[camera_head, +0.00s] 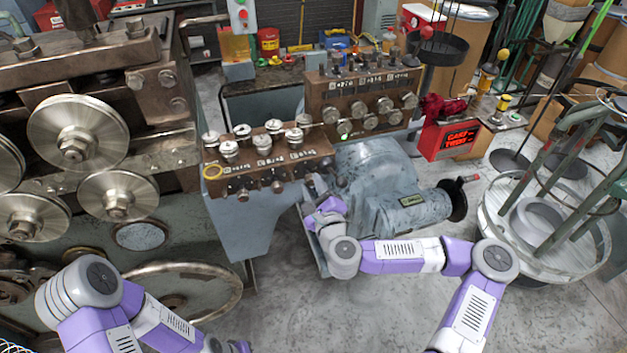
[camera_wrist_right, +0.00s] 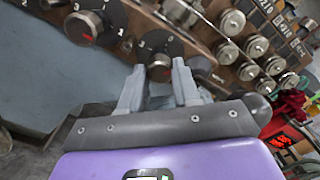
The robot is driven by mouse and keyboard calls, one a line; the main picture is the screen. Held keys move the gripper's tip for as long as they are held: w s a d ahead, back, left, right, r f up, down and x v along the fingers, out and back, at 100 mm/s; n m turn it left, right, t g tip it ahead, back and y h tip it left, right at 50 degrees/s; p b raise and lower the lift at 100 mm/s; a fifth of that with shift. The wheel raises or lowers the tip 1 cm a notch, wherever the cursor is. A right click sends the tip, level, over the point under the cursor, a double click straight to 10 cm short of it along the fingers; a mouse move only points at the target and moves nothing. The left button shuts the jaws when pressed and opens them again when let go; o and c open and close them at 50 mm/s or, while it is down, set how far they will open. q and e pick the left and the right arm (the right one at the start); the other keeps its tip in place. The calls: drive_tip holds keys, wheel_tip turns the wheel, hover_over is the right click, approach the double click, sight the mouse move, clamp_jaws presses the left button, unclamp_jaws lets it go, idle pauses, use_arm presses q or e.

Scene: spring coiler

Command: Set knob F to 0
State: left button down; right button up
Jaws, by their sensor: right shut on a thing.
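My right gripper (camera_wrist_right: 157,84) has its two grey fingers around a dark round knob (camera_wrist_right: 159,68) with a red mark on its face. The knob sits on a dark dial plate on the brown panel (camera_head: 215,186). I cannot read its letter, so I cannot tell whether it is knob F. In the head view my right gripper (camera_head: 314,188) is at the right end of the panel's lower knob row, partly hidden by my wrist. Another knob (camera_wrist_right: 84,27) with a red mark is to the left in the wrist view. My left gripper is out of view below the frame.
Silver rollers (camera_head: 263,144) stand on the panel top, with a second roller block (camera_head: 352,92) behind. Large steel wheels (camera_head: 78,128) are at the left. A red box (camera_head: 450,140) stands behind.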

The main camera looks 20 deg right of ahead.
drive_tip(key=n+p, duration=0.1)
drive_tip(key=n, duration=0.2)
drive_tip(key=shift+r+n, duration=0.15)
drive_tip(key=shift+n, duration=0.25)
drive_tip(key=shift+n+p, duration=0.5)
drive_tip(key=shift+n, duration=1.2)
drive_tip(key=o, duration=1.1)
drive_tip(key=shift+c, duration=0.2)
